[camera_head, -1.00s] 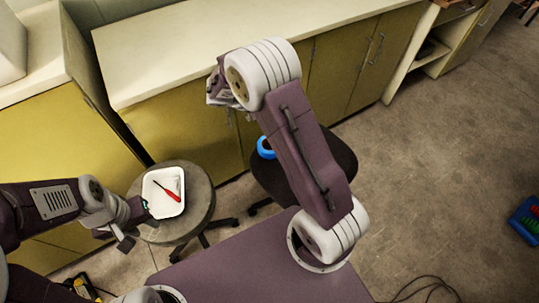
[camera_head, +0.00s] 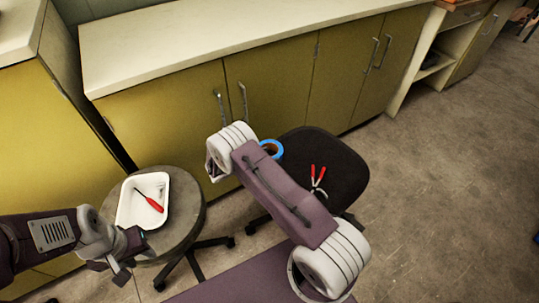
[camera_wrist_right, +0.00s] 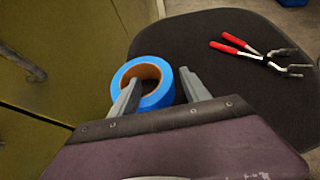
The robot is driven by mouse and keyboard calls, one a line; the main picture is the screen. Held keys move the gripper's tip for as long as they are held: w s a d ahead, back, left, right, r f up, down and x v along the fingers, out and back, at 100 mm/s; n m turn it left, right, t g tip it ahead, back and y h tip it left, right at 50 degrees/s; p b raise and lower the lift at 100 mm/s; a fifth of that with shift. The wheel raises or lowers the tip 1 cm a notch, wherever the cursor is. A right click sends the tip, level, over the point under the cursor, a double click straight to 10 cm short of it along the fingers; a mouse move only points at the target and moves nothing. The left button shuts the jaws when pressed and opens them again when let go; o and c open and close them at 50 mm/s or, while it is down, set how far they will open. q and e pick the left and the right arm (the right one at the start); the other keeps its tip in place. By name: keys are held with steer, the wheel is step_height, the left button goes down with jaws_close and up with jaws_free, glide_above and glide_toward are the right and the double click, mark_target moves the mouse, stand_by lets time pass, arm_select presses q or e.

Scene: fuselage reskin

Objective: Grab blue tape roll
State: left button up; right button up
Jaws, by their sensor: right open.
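The blue tape roll (camera_head: 271,149) lies on the black seat of a stool, near its left edge, partly hidden by my right arm. In the right wrist view the roll (camera_wrist_right: 153,69) lies at the open jaws of my right gripper (camera_wrist_right: 157,82). One finger overlaps the roll's left part in the picture, and the other is at its right side. I cannot tell whether they touch it.
Red-handled pliers (camera_head: 317,180) lie on the black seat (camera_head: 345,168), right of the roll. The tray, holding a red screwdriver (camera_head: 149,200), stands on a grey round stool (camera_head: 190,206). Yellow-green cabinets (camera_head: 170,110) stand close behind. The floor at right is open.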

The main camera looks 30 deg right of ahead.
mark_target(276, 155)
steer(key=b+x, duration=0.1)
steer(key=x, duration=0.3)
steer(key=shift+d+f, duration=0.3)
steer(key=shift+f, duration=0.05)
steer(key=shift+s+r, duration=0.1)
jaws_close()
step_height(276, 155, up, 5)
steer(key=shift+p, duration=1.05)
steer(key=s+a+r+p, duration=0.1)
steer(key=s+r+p, duration=0.2)
steer(key=s+r, duration=0.3)
steer(key=shift+s+p, duration=0.3)
steer(key=shift+s, duration=2.5)
